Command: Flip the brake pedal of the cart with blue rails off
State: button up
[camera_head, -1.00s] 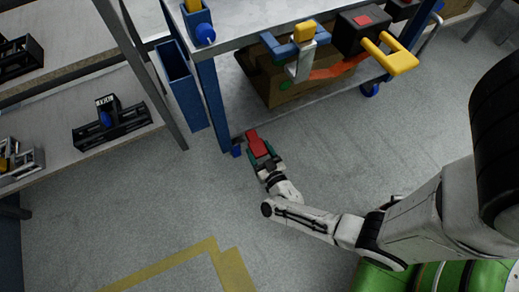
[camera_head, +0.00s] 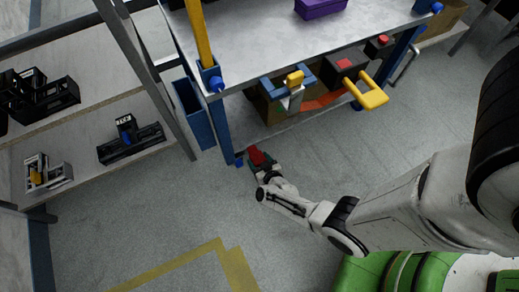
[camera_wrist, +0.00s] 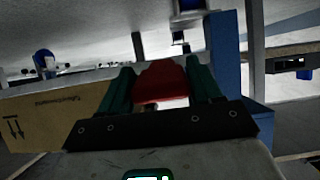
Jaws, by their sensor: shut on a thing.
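The cart with blue rails (camera_head: 222,130) stands at the top middle of the head view, with a grey top. A red pedal (camera_head: 256,154) is low by its near blue leg, just above the floor. My gripper (camera_head: 261,163) is at that pedal. In the wrist view the red pedal (camera_wrist: 161,80) lies between the two dark green fingers of my gripper (camera_wrist: 160,92), which are shut on it. The pedal's joint and the wheel behind it are mostly hidden. A small blue caster part (camera_head: 239,161) shows just left of the pedal.
A shelf with black parts (camera_head: 130,140) stands at left. A cardboard box (camera_head: 275,106), tools and a yellow handle (camera_head: 372,97) are on the cart's lower level. A purple box (camera_head: 320,7) sits on its top. Open floor with yellow tape (camera_head: 190,258) lies in front.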

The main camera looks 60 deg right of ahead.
jog(key=shift+r+p, duration=0.15)
jog(key=shift+p, duration=0.15)
jog(key=o, duration=1.4)
jog(key=shift+o, duration=0.2)
jog(key=p+v, duration=0.7)
jog(key=v, duration=0.3)
jog(key=shift+s+a+r, duration=0.15)
jog(key=shift+s+r, duration=0.05)
jog(key=shift+r, duration=0.1)
jog(key=shift+w, duration=0.1)
